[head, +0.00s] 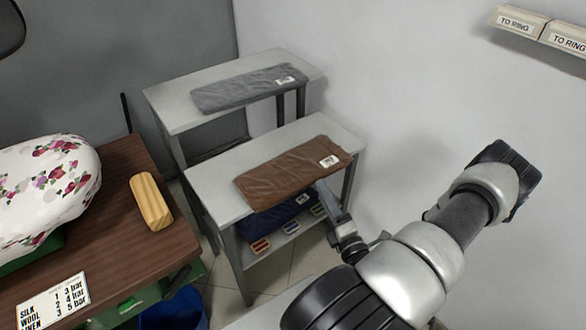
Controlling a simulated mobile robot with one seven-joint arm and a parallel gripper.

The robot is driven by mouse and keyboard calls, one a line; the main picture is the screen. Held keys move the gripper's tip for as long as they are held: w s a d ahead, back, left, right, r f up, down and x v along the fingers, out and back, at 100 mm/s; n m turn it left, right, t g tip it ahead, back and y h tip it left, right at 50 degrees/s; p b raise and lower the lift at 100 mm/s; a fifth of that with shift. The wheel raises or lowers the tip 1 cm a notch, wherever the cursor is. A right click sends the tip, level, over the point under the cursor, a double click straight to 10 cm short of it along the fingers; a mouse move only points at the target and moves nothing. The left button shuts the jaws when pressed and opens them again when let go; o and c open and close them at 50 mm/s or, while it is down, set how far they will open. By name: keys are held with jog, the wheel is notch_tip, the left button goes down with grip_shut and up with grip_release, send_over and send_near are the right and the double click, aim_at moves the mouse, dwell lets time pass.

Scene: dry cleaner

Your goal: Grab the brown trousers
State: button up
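The brown trousers (280,173) lie folded flat on the top of the nearer grey table (215,187), with a small white tag at their right end. My gripper (325,190) is at the front right edge of the trousers, below the tag. Its fingertips overlap that edge in the picture. I cannot tell whether they touch the cloth or whether the fingers are open or shut. My arm comes in from the lower right.
Folded grey trousers (248,87) lie on the farther grey table (175,103). A dark blue folded garment (270,217) is on the nearer table's lower shelf. At left, a brown worktop (120,215) holds a wooden block (151,201) and a floral-covered board (45,185).

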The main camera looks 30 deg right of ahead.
jog(key=s+d+f+m+g+h, duration=0.3)
jog(key=s+f+m+h, duration=0.2)
jog(key=f+m, duration=0.1)
jog(key=b, duration=0.1)
send_near(335, 172)
jog(key=x, duration=0.4)
jog(key=shift+m+g, duration=0.3)
jog(key=shift+b+x, duration=0.65)
jog(key=shift+x, duration=2.45)
jog(key=shift+r, duration=0.2)
grip_shut()
